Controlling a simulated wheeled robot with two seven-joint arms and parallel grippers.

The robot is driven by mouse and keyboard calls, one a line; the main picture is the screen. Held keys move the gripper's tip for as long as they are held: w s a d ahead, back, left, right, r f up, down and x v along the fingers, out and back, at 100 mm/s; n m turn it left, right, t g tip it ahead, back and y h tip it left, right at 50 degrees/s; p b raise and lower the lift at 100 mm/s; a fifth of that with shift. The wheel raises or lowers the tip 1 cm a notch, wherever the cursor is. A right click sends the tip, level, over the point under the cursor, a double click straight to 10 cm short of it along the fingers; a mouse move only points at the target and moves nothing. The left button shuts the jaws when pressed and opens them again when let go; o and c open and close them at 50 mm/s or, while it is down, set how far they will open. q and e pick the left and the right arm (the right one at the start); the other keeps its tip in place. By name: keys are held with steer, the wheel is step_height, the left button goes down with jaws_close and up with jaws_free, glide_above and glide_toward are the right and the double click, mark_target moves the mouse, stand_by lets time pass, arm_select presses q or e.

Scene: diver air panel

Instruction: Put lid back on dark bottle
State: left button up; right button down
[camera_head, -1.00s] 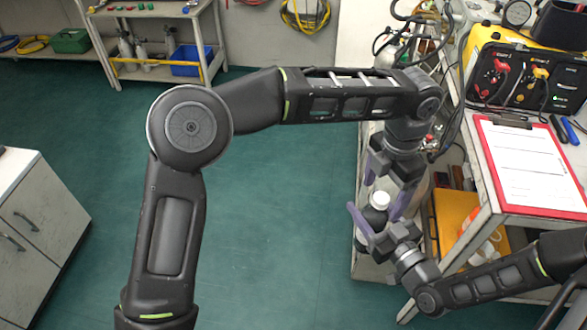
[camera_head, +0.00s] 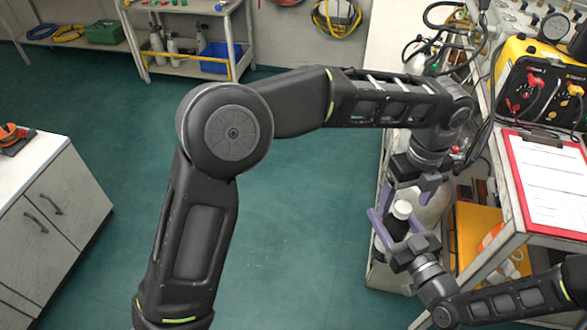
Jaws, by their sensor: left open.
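The dark bottle (camera_head: 381,244) is upright at the right of the view, partly hidden by gripper fingers. The white lid (camera_head: 402,209) sits at the top of the bottle; whether it is seated fully I cannot tell. My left gripper (camera_head: 408,192) reaches down from above, open, its purple fingers just above and beside the lid. My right gripper (camera_head: 392,228) comes in from the lower right with its fingers on either side of the bottle, shut on it. Its far finger is partly hidden.
A bench at the right holds a red clipboard (camera_head: 548,185) and a yellow-and-black air panel (camera_head: 540,90). A low grey cart (camera_head: 385,277) stands beneath the grippers. A white cabinet (camera_head: 50,205) is at the left. Green floor (camera_head: 300,220) is clear between.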

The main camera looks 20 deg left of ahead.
arm_select(q)
steer(key=n, duration=0.6)
steer(key=shift+n, duration=0.4)
steer(key=n, duration=0.6)
steer(key=shift+s+n, duration=0.1)
steer(key=shift+n, duration=0.2)
steer(key=n, duration=0.6)
steer(key=shift+n, duration=0.4)
steer(key=n, duration=0.5)
steer(key=shift+r, duration=0.1)
step_height(320, 180, up, 7)
steer(key=shift+d+f, duration=0.1)
steer(key=shift+d, duration=0.05)
steer(key=shift+w+f, duration=0.25)
steer(key=shift+w, duration=0.25)
steer(key=w+a+f+n, duration=0.1)
steer(key=a+f, duration=0.2)
steer(key=a, duration=0.5)
steer(key=w+a+f+n, duration=0.1)
steer(key=a+f, duration=0.3)
steer(key=a, duration=0.5)
steer(key=w+a+f+n, duration=0.1)
steer(key=a+f, duration=0.3)
steer(key=a, duration=0.5)
steer(key=shift+w+a+f+n, duration=0.15)
steer(key=shift+w+f+n, duration=0.1)
steer(key=shift+n, duration=0.15)
